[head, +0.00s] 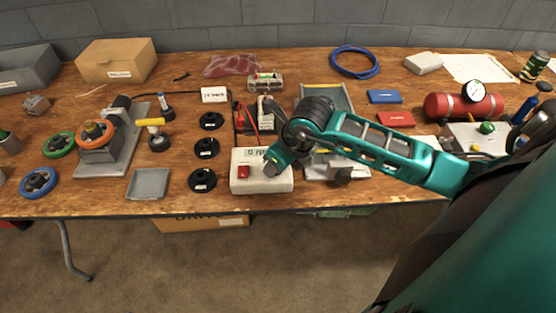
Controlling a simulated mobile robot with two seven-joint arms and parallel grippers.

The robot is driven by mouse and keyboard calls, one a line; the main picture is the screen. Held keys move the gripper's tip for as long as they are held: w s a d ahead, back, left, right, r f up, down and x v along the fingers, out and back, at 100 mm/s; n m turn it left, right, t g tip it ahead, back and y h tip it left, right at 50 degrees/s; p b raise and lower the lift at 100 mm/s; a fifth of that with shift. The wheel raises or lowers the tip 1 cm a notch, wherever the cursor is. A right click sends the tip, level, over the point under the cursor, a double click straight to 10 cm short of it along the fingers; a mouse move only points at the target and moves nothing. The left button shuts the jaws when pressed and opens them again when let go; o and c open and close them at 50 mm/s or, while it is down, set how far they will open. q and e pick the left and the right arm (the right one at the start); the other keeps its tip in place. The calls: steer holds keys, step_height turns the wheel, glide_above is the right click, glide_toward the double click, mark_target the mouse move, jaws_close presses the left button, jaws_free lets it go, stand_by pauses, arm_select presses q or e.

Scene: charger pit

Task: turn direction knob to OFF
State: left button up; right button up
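A white control box (262,184) sits near the front edge of the table, at the middle of the head view. It has a small display reading about 0 rpm (256,153) and a red rocker switch (243,172). The direction knob cannot be made out; the gripper covers that part of the box. The fingers are too small and hidden to show whether they are open or shut, or touching anything. My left gripper is out of view.
Several black round pieces (202,180) and a grey tray (148,183) lie left of the box. A grey machine with an orange handwheel (95,134) stands farther left. A red tank with a gauge (464,106) stands at the right. A blue cable coil (355,62) lies behind.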

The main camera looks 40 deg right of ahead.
stand_by(0.5)
steer(key=o, duration=1)
steer(key=shift+o, duration=0.2)
steer(key=v, duration=1.3)
steer(key=shift+p, duration=0.35)
steer(key=shift+w+a, duration=0.1)
